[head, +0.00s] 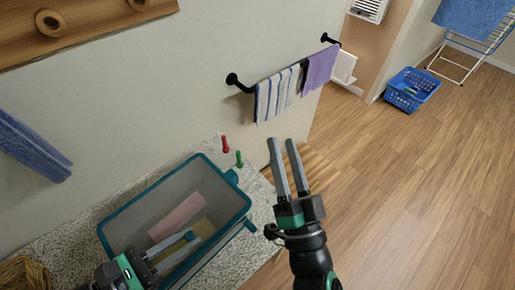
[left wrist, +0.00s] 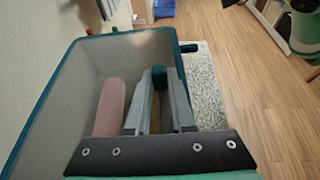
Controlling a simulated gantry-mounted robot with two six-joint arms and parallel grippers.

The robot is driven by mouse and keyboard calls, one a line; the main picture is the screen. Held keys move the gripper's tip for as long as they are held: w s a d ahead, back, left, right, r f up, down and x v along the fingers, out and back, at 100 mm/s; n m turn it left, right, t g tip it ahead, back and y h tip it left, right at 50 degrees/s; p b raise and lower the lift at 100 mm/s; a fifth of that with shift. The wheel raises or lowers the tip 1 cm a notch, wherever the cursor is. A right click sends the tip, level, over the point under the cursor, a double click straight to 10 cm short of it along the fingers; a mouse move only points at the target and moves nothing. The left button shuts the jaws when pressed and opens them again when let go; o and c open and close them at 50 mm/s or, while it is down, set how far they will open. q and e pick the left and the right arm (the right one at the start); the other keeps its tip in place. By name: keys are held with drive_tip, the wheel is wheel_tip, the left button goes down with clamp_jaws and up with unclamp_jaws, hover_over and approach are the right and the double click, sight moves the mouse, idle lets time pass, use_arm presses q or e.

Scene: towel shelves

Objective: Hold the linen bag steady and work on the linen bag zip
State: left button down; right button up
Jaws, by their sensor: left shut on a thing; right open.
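The linen bag (head: 120,232) is an open, grey, box-shaped bag with a teal rim, on a speckled counter. A pink item (head: 178,215) and a yellowish item (head: 200,232) lie inside. Teal tabs (head: 232,177) stick out at its right end; I cannot tell which part is the zip pull.
A red peg (head: 225,144) and a green peg (head: 239,158) stand on the speckled counter (head: 262,195) behind the bag. A wall rail (head: 240,86) holds striped and purple towels. A wicker basket (head: 22,274) sits at lower left. Open floor lies to the right.

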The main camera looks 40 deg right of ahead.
drive_tip(key=n+g+y, duration=0.2)
drive_tip(key=n+y, duration=1)
drive_tip(key=n, duration=0.2)
approach(251, 226)
drive_tip(key=w, duration=0.6)
drive_tip(key=w+a, duration=0.1)
drive_tip(key=w, duration=0.2)
drive_tip(key=shift+w+f, duration=0.15)
drive_tip(key=shift+w, duration=0.25)
clamp_jaws()
